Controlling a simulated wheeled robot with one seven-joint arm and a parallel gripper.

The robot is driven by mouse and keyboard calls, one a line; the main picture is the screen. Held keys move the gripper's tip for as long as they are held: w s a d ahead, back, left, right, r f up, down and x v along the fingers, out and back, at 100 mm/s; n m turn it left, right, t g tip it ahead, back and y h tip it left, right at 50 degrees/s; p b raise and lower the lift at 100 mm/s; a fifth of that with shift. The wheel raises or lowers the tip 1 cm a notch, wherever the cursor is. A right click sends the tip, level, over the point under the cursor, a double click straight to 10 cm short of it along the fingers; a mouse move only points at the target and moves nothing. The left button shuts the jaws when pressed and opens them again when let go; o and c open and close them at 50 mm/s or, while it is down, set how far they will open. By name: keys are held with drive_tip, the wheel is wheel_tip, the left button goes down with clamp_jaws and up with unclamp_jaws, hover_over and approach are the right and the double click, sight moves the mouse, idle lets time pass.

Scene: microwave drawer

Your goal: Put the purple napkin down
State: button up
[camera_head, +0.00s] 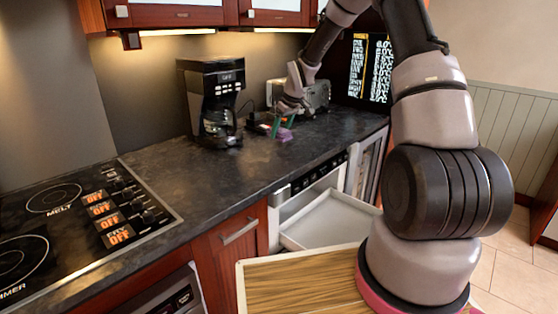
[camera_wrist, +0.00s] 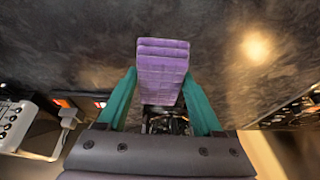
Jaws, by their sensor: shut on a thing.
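The purple napkin (camera_wrist: 162,72) is a folded, layered block held between the two green fingers of my gripper (camera_wrist: 162,100). In the head view the napkin (camera_head: 285,134) is small and sits low over the dark countertop (camera_head: 160,166), between the coffee maker and the toaster. My gripper (camera_head: 276,124) is shut on it, with the arm reaching in from the right. In the wrist view the dark counter surface fills the background behind the napkin. I cannot tell whether the napkin touches the counter.
A black coffee maker (camera_head: 212,102) stands left of my gripper. A silver toaster (camera_head: 312,96) is behind it to the right. A stove top (camera_head: 75,220) is at the left. The white microwave drawer (camera_head: 330,219) is open below the counter. The counter's front stretch is clear.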

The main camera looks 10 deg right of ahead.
sight(278, 158)
drive_tip(key=shift+w+r, duration=0.25)
drive_tip(key=shift+w, duration=0.15)
drive_tip(key=shift+w+f, duration=0.1)
drive_tip(key=shift+f, duration=0.1)
wheel_tip(278, 158, down, 9)
drive_tip(key=shift+d+f, duration=0.1)
drive_tip(key=shift+f, duration=0.05)
drive_tip(key=o, duration=1.3)
drive_tip(key=shift+f, duration=0.15)
